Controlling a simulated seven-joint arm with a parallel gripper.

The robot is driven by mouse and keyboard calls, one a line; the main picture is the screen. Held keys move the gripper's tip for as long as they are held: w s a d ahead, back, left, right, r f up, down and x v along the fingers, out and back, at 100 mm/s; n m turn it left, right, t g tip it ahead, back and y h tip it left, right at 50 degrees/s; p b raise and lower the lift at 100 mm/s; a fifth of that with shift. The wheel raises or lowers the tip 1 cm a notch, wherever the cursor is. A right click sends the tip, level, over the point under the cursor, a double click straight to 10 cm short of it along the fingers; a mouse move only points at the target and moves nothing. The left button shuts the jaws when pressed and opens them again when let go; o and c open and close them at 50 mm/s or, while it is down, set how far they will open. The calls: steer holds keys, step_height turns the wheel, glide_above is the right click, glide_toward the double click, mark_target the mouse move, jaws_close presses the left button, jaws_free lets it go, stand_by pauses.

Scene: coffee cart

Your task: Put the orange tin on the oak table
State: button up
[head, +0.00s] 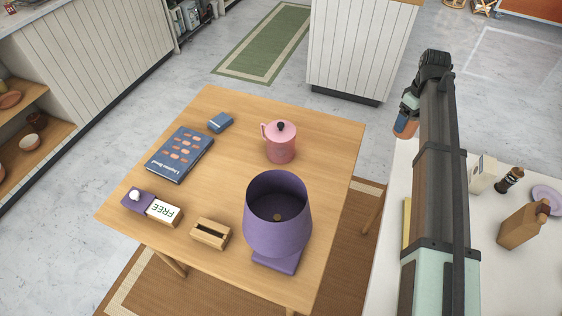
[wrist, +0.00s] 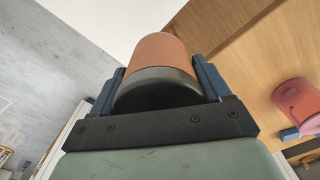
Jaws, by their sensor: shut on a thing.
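My gripper (head: 408,106) is shut on the orange tin (head: 401,125), held in the air at the upper left of the white counter, to the right of the oak table (head: 235,160). In the wrist view, the blue fingers (wrist: 160,82) sit on either side of the tin (wrist: 162,50), an orange-brown cylinder with a dark end facing the camera. The bare wood of the oak table (wrist: 262,50) shows at the right of that view. My arm hides part of the white counter.
The table holds a pink pot (head: 281,145), purple grinder-like vessel (head: 278,225), blue book (head: 180,155), small blue box (head: 220,122), FREE sign (head: 163,211) and wooden holder (head: 210,234). Its middle and far right corner are clear. The white counter (head: 500,270) carries cartons and a bottle.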

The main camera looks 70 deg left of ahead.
steer(key=s+a+m, duration=0.3)
steer(key=s+a, duration=1.1)
steer(key=s, duration=0.3)
steer(key=shift+s+a+r, duration=0.15)
steer(key=shift+s+a, duration=0.05)
steer(key=shift+s, duration=0.1)
steer(key=shift+f, duration=5)
steer(key=shift+f, duration=0.15)
steer(key=o, duration=1.2)
